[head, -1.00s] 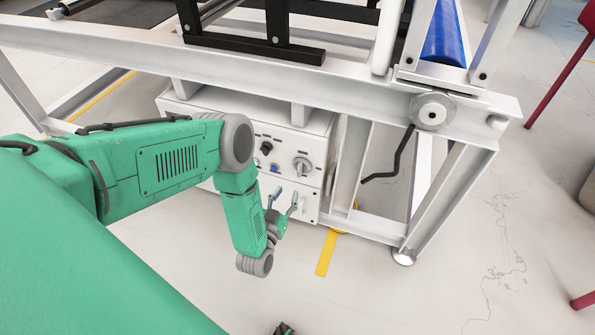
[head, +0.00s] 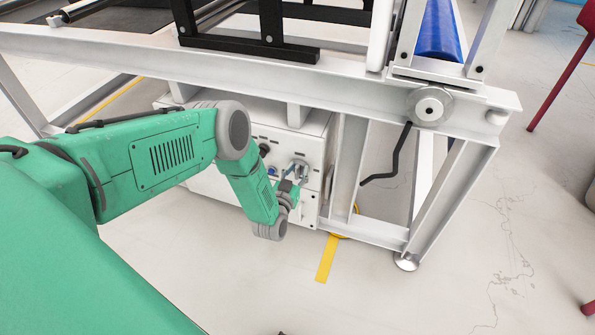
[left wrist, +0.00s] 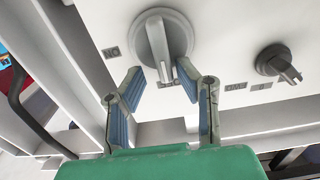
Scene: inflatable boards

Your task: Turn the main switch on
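The main switch is a large grey rotary knob with a raised bar handle (left wrist: 157,42) on a white control box. In the left wrist view the handle runs down toward a partly hidden label, with another label to its left. The switch also shows in the head view (head: 301,167), partly behind my gripper. My left gripper (left wrist: 160,76) is open, its blue-padded fingers on either side of the handle's lower end, with gaps left between. In the head view the gripper (head: 291,181) is at the box front. My right gripper is not in view.
A smaller dark knob (left wrist: 278,62) sits right of the switch in the wrist view. The white box (head: 213,182) stands under a white metal frame (head: 345,85), whose upright (head: 349,170) is close right of the panel. The floor in front is free.

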